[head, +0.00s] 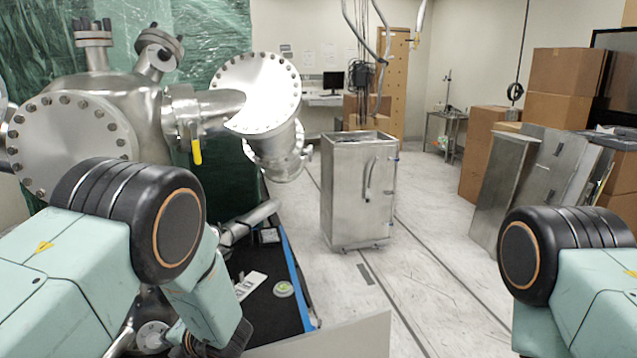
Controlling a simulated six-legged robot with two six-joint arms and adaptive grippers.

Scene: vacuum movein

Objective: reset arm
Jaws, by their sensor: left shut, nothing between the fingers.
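My left arm comes in from the left with its black joint in front of the steel vacuum chamber. Its forearm points down, and my left gripper (208,344) shows only in part at the bottom edge, dark and shut with nothing held. My right arm is folded at the lower right. Its black joint and pale green links show, but its gripper is out of the picture.
The steel vacuum chamber (85,145) with bolted flanges fills the left, close to my left arm. A metal cabinet (345,190) stands mid-floor. Cardboard boxes (560,90) and leaning metal panels (503,185) are at the right. Grey floor (430,250) is clear between.

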